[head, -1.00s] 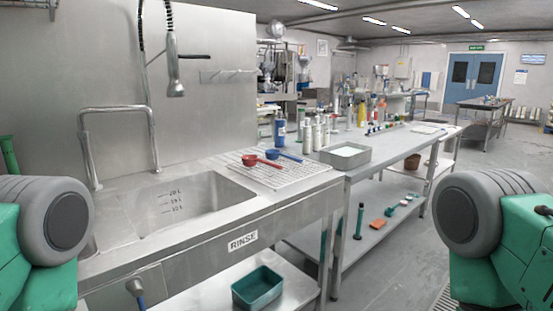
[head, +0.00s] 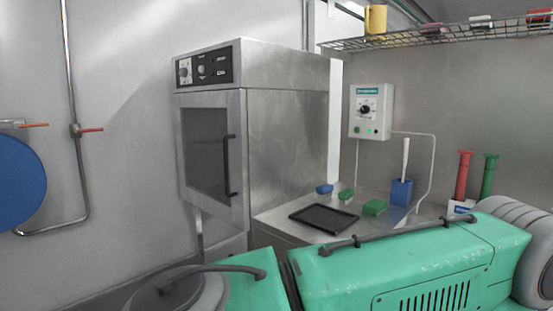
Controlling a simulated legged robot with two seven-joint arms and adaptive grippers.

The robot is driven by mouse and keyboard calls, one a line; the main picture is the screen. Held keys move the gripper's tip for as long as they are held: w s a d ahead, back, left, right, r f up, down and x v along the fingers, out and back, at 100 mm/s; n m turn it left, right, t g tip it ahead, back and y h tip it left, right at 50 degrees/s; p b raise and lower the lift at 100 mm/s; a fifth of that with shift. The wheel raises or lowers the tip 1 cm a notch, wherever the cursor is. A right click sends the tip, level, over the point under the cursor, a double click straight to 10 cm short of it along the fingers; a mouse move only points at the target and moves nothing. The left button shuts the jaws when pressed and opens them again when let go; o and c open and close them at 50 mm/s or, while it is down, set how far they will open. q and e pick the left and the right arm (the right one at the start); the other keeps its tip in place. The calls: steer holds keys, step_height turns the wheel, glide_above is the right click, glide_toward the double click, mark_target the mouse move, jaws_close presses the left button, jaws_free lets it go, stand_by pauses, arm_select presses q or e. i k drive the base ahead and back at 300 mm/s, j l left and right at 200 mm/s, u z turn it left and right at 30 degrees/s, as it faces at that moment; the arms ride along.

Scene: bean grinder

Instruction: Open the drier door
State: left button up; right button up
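The drier (head: 285,130) is a steel cabinet against the wall, left of centre in the head view. Its door (head: 241,118) faces left and has a dark window (head: 204,150). The door looks shut. A black vertical handle (head: 229,166) runs along the door's right side. A control panel (head: 204,66) with knobs sits above the door. Green and grey parts of my own body cover the bottom of the view. Neither gripper shows.
A steel counter (head: 270,218) right of the drier holds a black tray (head: 325,218), sponges (head: 374,207) and a blue brush holder (head: 401,192). A wire shelf (head: 450,35) hangs above. A pipe with a red valve handle (head: 91,130) runs down the left wall.

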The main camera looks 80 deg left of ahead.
mark_target(236, 213)
steer(key=u, duration=3)
